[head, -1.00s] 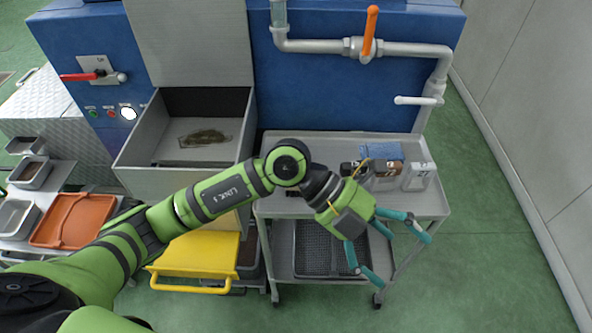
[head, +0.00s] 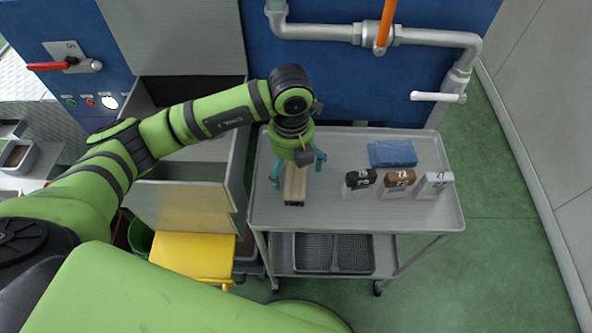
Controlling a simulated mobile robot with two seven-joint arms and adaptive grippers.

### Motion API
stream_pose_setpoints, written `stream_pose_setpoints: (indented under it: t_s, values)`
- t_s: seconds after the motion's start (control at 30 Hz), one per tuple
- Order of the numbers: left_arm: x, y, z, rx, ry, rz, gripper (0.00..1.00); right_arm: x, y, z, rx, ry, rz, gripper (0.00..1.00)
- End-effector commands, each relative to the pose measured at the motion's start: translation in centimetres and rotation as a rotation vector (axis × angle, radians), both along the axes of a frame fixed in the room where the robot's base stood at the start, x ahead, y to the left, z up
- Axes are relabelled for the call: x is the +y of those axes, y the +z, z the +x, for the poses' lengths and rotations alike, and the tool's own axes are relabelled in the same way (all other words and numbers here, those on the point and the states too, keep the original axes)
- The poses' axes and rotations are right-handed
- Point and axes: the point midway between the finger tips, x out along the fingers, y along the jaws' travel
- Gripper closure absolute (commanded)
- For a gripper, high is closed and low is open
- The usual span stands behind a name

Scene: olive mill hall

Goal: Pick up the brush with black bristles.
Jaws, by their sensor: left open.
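The brush (head: 294,187) lies on the left part of the grey cart's top. It shows as a light wooden block with dark bristles at its near end; its far end is hidden under my left gripper. My left gripper (head: 298,171) is over the brush and open, with one teal finger to the left of it and the other to its far right. I cannot tell whether the fingers touch the brush. My right gripper is not in view.
The cart top (head: 340,215) also holds a black-topped pack (head: 360,182), a brown-topped pack (head: 398,182), a white pack (head: 434,184) and a folded blue cloth (head: 392,153). A grey pipe (head: 430,38) runs behind. A dark crate (head: 335,252) is on the lower shelf.

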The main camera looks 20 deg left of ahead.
Motion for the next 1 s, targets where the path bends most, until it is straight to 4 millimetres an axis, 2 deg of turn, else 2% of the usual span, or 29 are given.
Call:
stream_pose_setpoints:
  t_s: [0.07, 0.17, 0.3, 0.43, 0.53, 0.57, 0.6, 0.7, 1.0]
  values:
    - [0.3, -1.1, 0.0, 0.006, 0.002, 0.003, 0.03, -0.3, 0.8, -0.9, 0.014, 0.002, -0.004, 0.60]
    - [0.4, -2.7, 0.2, 0.004, 0.001, 0.001, 0.03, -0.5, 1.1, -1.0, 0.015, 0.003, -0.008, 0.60]
    - [0.4, -3.8, 0.2, 0.002, 0.000, 0.000, 0.03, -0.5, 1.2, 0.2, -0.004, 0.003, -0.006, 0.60]
    - [0.3, -4.0, 0.2, 0.001, -0.001, -0.001, 0.03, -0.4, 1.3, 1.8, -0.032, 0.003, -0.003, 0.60]
    - [0.3, -4.0, 0.2, 0.001, -0.001, -0.001, 0.03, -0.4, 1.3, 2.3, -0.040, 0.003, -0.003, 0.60]
    - [0.3, -4.0, 0.2, 0.001, -0.001, -0.001, 0.15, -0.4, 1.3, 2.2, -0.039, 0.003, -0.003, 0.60]
    - [0.3, -4.0, 0.2, 0.001, -0.001, -0.001, 0.31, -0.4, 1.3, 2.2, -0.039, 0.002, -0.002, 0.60]
    - [0.3, -4.0, 0.2, 0.001, -0.001, -0.001, 0.66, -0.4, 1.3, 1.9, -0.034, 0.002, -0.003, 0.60]
    - [0.3, -4.0, 0.2, 0.001, -0.001, -0.001, 0.67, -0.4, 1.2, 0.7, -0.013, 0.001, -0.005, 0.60]
